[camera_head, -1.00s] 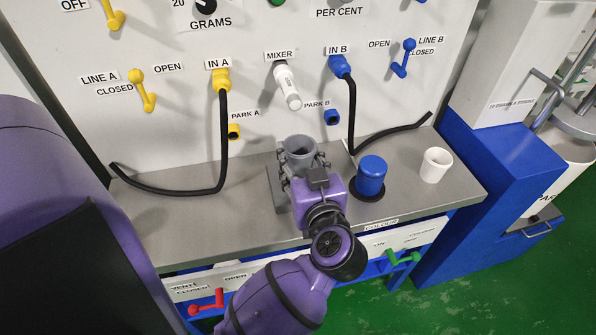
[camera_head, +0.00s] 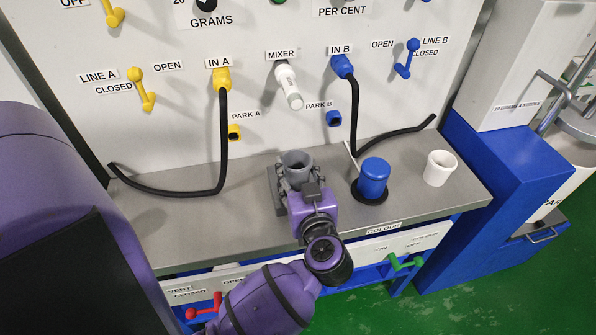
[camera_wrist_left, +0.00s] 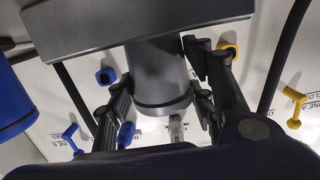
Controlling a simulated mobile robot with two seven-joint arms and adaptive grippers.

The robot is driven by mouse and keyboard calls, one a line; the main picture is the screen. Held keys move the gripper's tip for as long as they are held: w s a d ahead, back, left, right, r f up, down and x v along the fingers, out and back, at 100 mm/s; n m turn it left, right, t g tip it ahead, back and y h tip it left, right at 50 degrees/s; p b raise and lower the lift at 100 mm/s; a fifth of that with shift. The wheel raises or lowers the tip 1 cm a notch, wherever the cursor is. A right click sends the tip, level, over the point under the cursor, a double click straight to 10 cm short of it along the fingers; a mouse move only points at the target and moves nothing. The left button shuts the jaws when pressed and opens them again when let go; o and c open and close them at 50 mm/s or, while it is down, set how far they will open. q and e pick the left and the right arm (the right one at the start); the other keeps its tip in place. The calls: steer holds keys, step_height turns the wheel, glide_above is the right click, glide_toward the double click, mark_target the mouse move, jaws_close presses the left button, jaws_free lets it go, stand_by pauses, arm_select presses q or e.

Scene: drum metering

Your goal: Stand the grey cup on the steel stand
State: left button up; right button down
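The grey cup (camera_head: 297,160) is upright, mouth up, over the steel stand (camera_head: 276,192) on the bench. My left gripper (camera_head: 298,178) has its fingers on both sides of the cup and is shut on it. In the left wrist view the cup (camera_wrist_left: 160,72) is between the fingers, with the flat grey stand (camera_wrist_left: 100,28) at its far end. The cup's base looks at or very near the stand, but the contact is hidden. My right gripper is not in view.
A blue cup (camera_head: 374,178) on a dark round spot and a white cup (camera_head: 440,168) stand to the right. Black hoses (camera_head: 223,140) hang from the panel, and a white mixer nozzle (camera_head: 289,88) juts out above.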

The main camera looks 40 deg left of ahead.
arm_select(q)
steer(key=o, duration=0.4)
steer(key=shift+c, duration=0.2)
